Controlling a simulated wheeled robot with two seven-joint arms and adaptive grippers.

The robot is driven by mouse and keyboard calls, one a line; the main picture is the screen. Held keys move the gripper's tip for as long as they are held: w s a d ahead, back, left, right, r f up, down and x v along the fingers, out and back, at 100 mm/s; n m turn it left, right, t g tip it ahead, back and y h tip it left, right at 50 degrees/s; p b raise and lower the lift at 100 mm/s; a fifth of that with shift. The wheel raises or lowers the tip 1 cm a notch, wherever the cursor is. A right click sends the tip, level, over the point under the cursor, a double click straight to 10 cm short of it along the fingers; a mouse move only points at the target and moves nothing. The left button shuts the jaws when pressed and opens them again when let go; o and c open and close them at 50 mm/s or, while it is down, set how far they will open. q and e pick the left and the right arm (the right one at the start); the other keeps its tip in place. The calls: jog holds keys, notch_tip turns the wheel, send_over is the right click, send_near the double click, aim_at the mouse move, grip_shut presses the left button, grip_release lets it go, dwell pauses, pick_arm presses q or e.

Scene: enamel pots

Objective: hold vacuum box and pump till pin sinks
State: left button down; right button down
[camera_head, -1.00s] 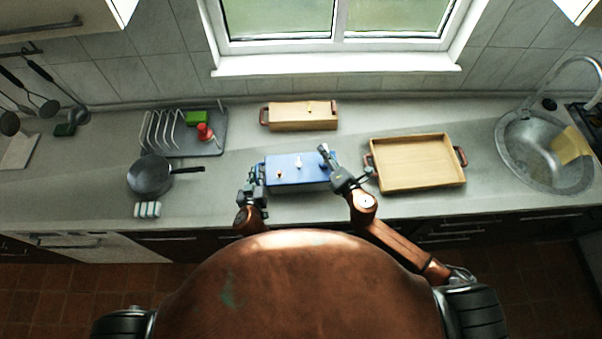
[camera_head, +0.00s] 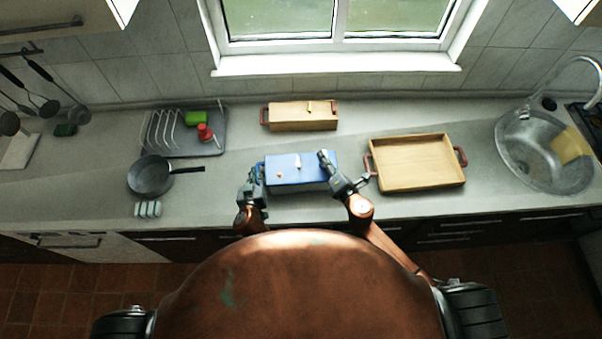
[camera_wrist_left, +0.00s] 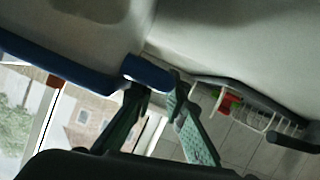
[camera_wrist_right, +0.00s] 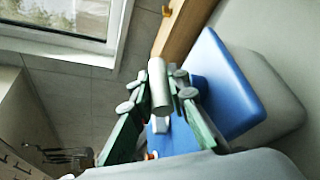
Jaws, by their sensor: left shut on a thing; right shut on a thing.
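The vacuum box (camera_head: 310,174) has a blue lid and stands on the counter in front of me. Its lid also shows in the right wrist view (camera_wrist_right: 222,85). A small white pin (camera_head: 298,161) stands up from the lid. My left gripper (camera_head: 257,174) is at the box's left end, shut on its blue handle (camera_wrist_left: 147,72). My right gripper (camera_head: 330,166) is over the lid's right part, shut on the grey cylindrical pump handle (camera_wrist_right: 159,88). The pump's lower part is mostly hidden by the fingers.
A wooden tray (camera_head: 465,178) lies right of the box, near my right arm. A wooden box (camera_head: 303,117) stands behind. A pan (camera_head: 150,176) and a dish rack (camera_head: 216,146) are on the left; a sink (camera_head: 535,165) is at the far right.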

jog(key=shift+d+f, duration=0.2)
jog(key=shift+f, duration=0.25)
jog(key=shift+r, duration=2.5)
jog(key=shift+f, duration=0.15)
jog(key=shift+f, duration=2.35)
jog(key=c, duration=1)
grip_release()
jog(key=shift+a, duration=0.15)
jog(key=shift+s, duration=0.1)
